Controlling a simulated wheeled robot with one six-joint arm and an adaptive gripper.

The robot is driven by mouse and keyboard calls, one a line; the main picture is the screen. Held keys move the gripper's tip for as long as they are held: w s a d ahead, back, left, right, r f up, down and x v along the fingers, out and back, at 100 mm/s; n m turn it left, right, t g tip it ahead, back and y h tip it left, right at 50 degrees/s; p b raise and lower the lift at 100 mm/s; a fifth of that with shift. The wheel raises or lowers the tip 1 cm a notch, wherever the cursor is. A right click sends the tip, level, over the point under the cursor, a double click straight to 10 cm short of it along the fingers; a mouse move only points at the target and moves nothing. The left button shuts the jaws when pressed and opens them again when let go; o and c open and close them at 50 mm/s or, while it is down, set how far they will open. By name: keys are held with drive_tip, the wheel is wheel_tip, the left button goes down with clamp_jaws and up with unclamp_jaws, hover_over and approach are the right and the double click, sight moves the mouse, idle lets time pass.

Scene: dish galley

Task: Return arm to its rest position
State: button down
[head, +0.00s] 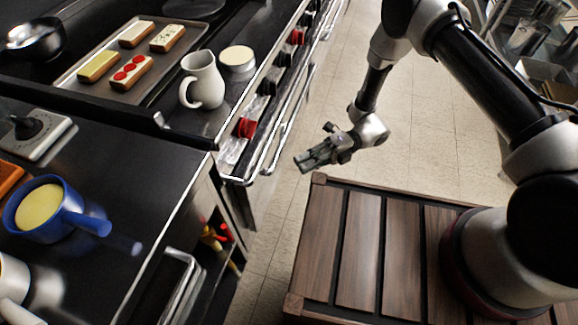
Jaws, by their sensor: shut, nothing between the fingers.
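My arm reaches in from the upper right and bends down toward the middle of the head view. My gripper (303,165) hangs in the air in front of the stove's rail, near the far left corner of the slatted wooden top (370,245). Its fingers are together with nothing between them. It points left, toward the counter, and appears clear of it.
A white pitcher (203,82), a round cream-topped container (237,60) and a tray (88,87) of several topped toasts stand on the stove at left. A blue pan (47,208) is on the near counter. Tiled floor (425,140) is open beyond.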

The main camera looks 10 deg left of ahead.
drive_tip(key=shift+w+d, duration=0.25)
drive_tip(key=shift+d, duration=0.1)
